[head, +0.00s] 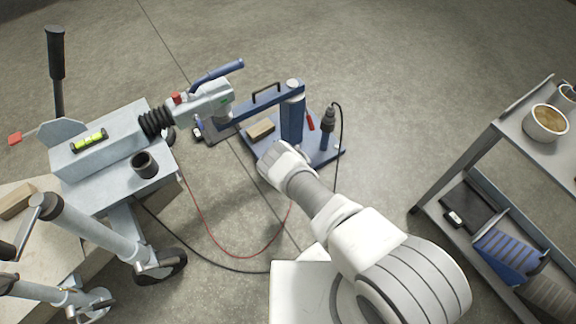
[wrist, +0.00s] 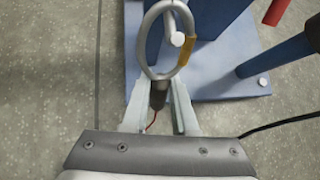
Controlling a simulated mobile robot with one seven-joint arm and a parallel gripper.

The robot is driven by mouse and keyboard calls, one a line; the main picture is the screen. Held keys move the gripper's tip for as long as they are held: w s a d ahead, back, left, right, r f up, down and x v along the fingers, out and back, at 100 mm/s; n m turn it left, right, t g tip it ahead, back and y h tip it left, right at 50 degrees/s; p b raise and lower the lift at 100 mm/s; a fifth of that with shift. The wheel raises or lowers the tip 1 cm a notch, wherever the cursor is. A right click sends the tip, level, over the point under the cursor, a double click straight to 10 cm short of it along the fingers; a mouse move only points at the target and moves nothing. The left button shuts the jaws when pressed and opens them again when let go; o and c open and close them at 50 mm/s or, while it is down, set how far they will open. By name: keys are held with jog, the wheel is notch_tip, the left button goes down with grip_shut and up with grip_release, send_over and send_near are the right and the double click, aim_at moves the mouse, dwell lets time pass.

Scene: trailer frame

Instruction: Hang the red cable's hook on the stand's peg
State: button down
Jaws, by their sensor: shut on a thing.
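The red cable (head: 240,257) hangs in a slack loop in the head view, running from the trailer frame on the left toward my wrist. In the wrist view, my gripper (wrist: 158,105) is shut on the dark stem of the hook (wrist: 148,50), with a bit of red cable below. The hook is a grey ring with a yellow section on its right. The stand's peg (wrist: 177,39), pale-tipped, shows inside the ring's outline. I cannot tell whether the ring is around it or in front. The blue stand (head: 292,118) is upright; my arm hides the hook in the head view.
A dark tool (head: 328,120) with a black cable stands on the right of the stand's base. A wooden block (head: 260,129) is on its left. The grey trailer frame (head: 110,150) is at left, a shelf (head: 465,165) at right. Floor between stand and shelf is clear.

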jog(key=c, duration=0.6)
grip_release()
